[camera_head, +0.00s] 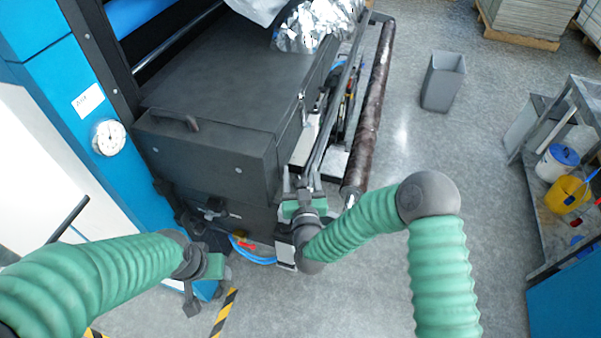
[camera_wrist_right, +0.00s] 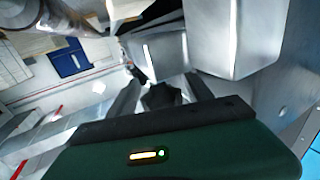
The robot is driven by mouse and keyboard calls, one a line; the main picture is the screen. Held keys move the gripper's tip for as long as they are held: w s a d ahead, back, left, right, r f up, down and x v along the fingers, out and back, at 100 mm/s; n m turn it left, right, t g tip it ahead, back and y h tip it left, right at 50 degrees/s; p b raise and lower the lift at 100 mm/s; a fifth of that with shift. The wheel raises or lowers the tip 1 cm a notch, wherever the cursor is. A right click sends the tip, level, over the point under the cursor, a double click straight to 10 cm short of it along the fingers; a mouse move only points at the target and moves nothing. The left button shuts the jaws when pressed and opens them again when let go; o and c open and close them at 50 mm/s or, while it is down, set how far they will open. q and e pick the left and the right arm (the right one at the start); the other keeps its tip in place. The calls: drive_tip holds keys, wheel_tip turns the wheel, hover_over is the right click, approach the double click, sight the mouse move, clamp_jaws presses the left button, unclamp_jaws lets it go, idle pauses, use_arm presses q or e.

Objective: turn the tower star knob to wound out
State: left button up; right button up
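My right gripper (camera_head: 303,190) is at the front right corner of the dark machine box, at the lower end of the rails; its fingertips are hard to see there. In the right wrist view its two grey fingers (camera_wrist_right: 162,88) stand apart. A small dark lobed piece (camera_wrist_right: 162,97), possibly the star knob, shows between them; I cannot tell whether they touch it. A dark knob-like fitting (camera_head: 213,208) sits low on the machine front, and I cannot tell if it is the tower star knob. My left gripper (camera_head: 191,298) hangs low in front of the blue machine side, its finger opening unclear.
The dark box (camera_head: 215,95) and the long dark roller (camera_head: 370,110) border the right gripper. A blue hose (camera_head: 255,257) lies below. A grey bin (camera_head: 443,82) and a shelf with buckets (camera_head: 557,163) stand to the right, with clear floor between.

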drive_tip(key=shift+a, duration=0.1)
clamp_jaws()
drive_tip(key=shift+s+a+n+g+y+b, duration=0.2)
drive_tip(key=shift+n+g+y+b, duration=0.7)
drive_tip(key=shift+n+y, duration=0.7)
drive_tip(key=shift+s+a+n+g+y+b, duration=0.1)
drive_tip(key=shift+a+n+g+y+b, duration=0.25)
drive_tip(key=shift+n+g+y+b, duration=1.15)
drive_tip(key=shift+s+a+n+y+b, duration=0.2)
drive_tip(key=shift+n+y+b, duration=0.55)
drive_tip(key=shift+y, duration=1.65)
drive_tip(key=shift+a, duration=0.1)
